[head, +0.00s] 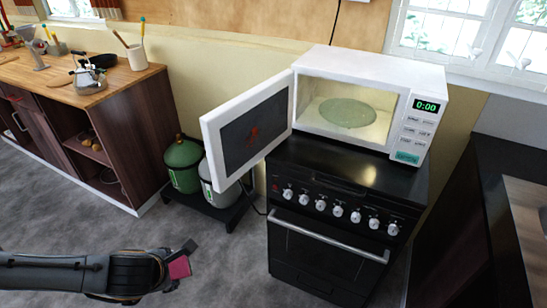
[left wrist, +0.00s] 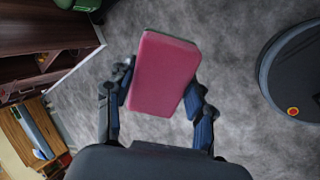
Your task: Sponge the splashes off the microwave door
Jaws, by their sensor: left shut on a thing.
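The white microwave (head: 372,93) stands on the black stove with its door (head: 247,129) swung open to the left. My left gripper (head: 180,262) is at the lower left, above the floor, well apart from the door. It is shut on a pink sponge (head: 180,267). The left wrist view shows the sponge (left wrist: 164,73) between the two fingers. My right gripper is in neither view.
The black stove (head: 330,225) has a row of knobs and a front handle. Green and grey gas cylinders (head: 183,166) stand on a low stand beside it. A wooden counter (head: 75,90) is at the left, a dark counter (head: 510,170) at the right. Grey floor (head: 130,235) is open between.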

